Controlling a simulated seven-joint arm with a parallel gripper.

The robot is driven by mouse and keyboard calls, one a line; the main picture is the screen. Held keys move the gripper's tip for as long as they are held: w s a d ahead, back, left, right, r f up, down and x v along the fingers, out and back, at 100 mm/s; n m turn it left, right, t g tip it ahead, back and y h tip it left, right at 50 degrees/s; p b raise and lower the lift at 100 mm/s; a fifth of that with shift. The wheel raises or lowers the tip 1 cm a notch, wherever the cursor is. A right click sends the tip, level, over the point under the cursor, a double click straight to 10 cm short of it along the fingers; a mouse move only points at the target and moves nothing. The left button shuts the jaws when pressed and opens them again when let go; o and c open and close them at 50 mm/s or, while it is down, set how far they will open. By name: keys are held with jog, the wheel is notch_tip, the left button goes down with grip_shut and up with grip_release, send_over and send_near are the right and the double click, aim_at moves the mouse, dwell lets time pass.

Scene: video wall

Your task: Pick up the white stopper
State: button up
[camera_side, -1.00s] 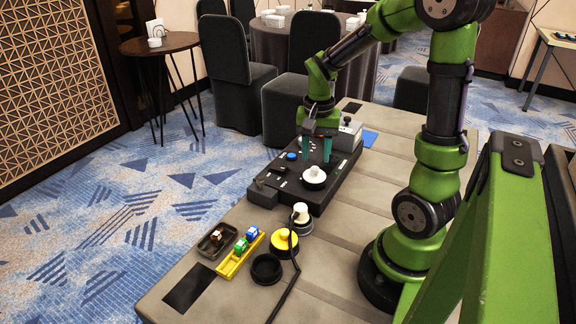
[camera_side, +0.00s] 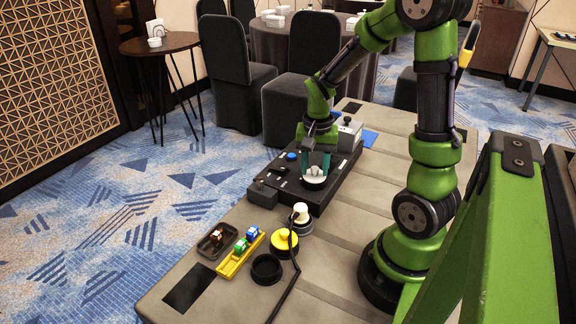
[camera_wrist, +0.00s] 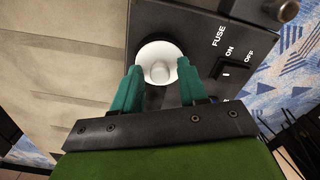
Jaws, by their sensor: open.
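The white stopper (camera_side: 314,174) sits on the black panel box (camera_side: 342,170), near its right edge. In the wrist view the stopper (camera_wrist: 159,65) is a round white disc with a raised centre knob. My gripper (camera_side: 315,172) is low over the stopper, with its teal fingers on either side of it. In the wrist view my gripper (camera_wrist: 160,80) is open, one finger at the left and one at the right of the stopper's near part. I cannot tell whether the fingers touch it.
The panel also carries a blue button (camera_side: 291,156) and a switch marked ON and OFF (camera_wrist: 231,70). Nearer on the table are a cream-topped knob (camera_side: 301,213), a yellow round piece (camera_side: 284,240), a black ring (camera_side: 267,268), a yellow tray (camera_side: 235,263) and a dark tray (camera_side: 206,249).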

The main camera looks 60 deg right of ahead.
aim_at(315, 168)
jog(key=c, duration=0.7)
jog(key=shift+r, duration=0.1)
jog(key=shift+r, duration=2.65)
